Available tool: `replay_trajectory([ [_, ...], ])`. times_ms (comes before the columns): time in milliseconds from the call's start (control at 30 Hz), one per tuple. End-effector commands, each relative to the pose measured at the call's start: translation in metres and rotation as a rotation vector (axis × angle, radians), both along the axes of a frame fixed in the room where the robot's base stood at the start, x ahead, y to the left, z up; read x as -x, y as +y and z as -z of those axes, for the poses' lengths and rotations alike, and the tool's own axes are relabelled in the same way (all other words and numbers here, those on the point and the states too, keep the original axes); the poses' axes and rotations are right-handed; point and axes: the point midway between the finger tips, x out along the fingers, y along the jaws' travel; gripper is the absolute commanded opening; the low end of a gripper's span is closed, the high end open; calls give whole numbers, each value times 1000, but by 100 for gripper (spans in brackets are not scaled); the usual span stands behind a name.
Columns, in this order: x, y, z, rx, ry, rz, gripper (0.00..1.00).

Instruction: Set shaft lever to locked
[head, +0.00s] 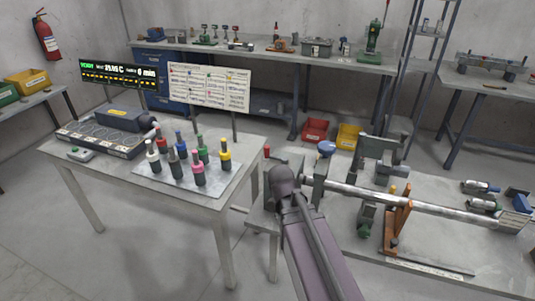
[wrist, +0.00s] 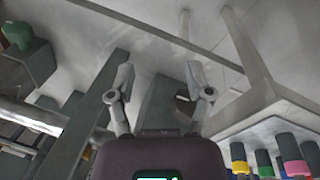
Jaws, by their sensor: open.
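A long metal shaft (head: 430,207) lies across the bench fixture at the right in the head view. An orange bracket (head: 397,225) stands under it, and a blue round knob (head: 326,148) sits near its left end. I cannot tell which part is the shaft lever or how it is set. In the wrist view my gripper (wrist: 160,82) has its two fingers spread with nothing between them. A bright shaft (wrist: 30,116) shows at the left there, apart from the fingers. In the head view my arm covers part of the fixture's left side, and the fingers are not distinct.
A table (head: 75,175) at the left holds a plate of several coloured-cap tools (head: 190,185). Sign boards (head: 209,87) stand behind it. Red (head: 314,131) and yellow (head: 348,137) bins lie on the floor behind the fixture. Open floor lies between the table and back bench.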

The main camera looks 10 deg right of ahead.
Motion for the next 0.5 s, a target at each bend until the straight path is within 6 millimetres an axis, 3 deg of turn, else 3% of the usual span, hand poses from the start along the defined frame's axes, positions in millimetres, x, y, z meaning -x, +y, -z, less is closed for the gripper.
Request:
replay_trajectory([
  [167,-41,5,9,198,-47,140,66],
  [500,-103,27,-2,533,-273,394,66],
])
